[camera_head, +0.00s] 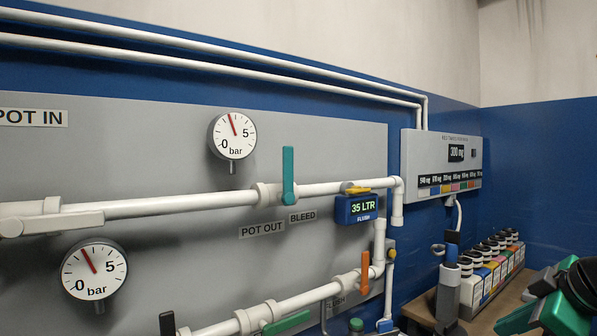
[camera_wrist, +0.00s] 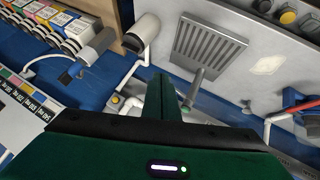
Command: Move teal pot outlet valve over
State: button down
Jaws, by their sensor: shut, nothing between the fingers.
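The teal pot outlet valve handle (camera_head: 288,172) stands upright on the white pipe, just above the POT OUT label (camera_head: 261,230). Its lever is across the pipe's run. My gripper shows only in part at the lower right corner of the head view, well to the right of the valve and apart from it. In the wrist view my gripper (camera_wrist: 162,80) has its green fingers together with nothing between them. The teal handle does not show in the wrist view.
The flush meter (camera_head: 358,208) sits right of the valve. An orange handle (camera_head: 365,272) and a green handle (camera_head: 286,323) are on lower pipes. Two pressure gauges (camera_head: 232,135) (camera_head: 94,270) stick out from the panel. Several bottles (camera_head: 485,270) line a shelf at right.

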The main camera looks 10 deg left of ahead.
jog(key=w+a+r+n+t+y, duration=0.1)
jog(key=a+r+n+y, duration=0.25)
jog(key=a+r, duration=0.35)
jog(key=w+a+r+n+y, duration=0.2)
jog(key=a+r+n, duration=0.25)
jog(key=a, duration=0.45)
jog(key=n+g+y, duration=0.3)
jog(key=n+y, duration=0.5)
jog(key=n, duration=0.5)
send_near(288, 163)
jog(key=s+a, duration=0.2)
jog(key=s, duration=0.4)
jog(key=w+a, duration=0.4)
jog(key=a, duration=0.1)
jog(key=w+a, duration=0.1)
jog(key=a, duration=0.1)
jog(key=shift+w+a+f, duration=0.1)
jog(key=shift+w+a, duration=0.15)
jog(key=shift+w, duration=0.15)
jog(key=shift+w+d, duration=0.5)
jog(key=shift+w, duration=0.05)
jog(key=shift+a+m+t, duration=0.1)
jog(key=shift+m+t, duration=0.2)
